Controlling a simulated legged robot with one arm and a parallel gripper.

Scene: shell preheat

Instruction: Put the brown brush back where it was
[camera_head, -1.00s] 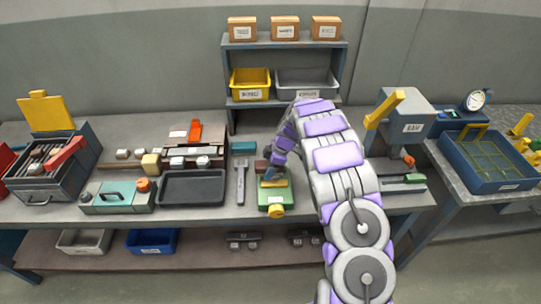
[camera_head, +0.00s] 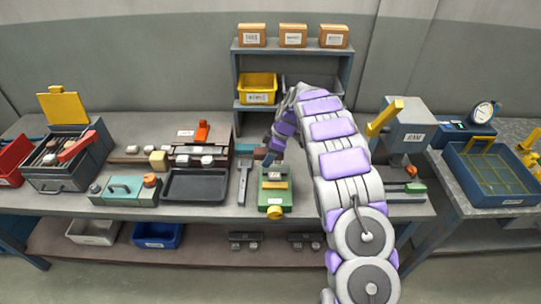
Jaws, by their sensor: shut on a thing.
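My gripper (camera_head: 268,158) is at the far end of my purple and white arm, just behind and above the green fixture (camera_head: 275,197). It is shut on a small dark brown piece (camera_head: 260,154), which looks like the brown brush. Only a part of the brush shows to the left of the jaws, and the rest is hidden. I cannot tell whether it touches the bench.
A grey wrench-like tool (camera_head: 244,180) and a black tray (camera_head: 195,186) lie left of the fixture. A shelf rack (camera_head: 236,75) with a yellow bin (camera_head: 257,87) stands behind. A grey press (camera_head: 406,130) stands right of my arm.

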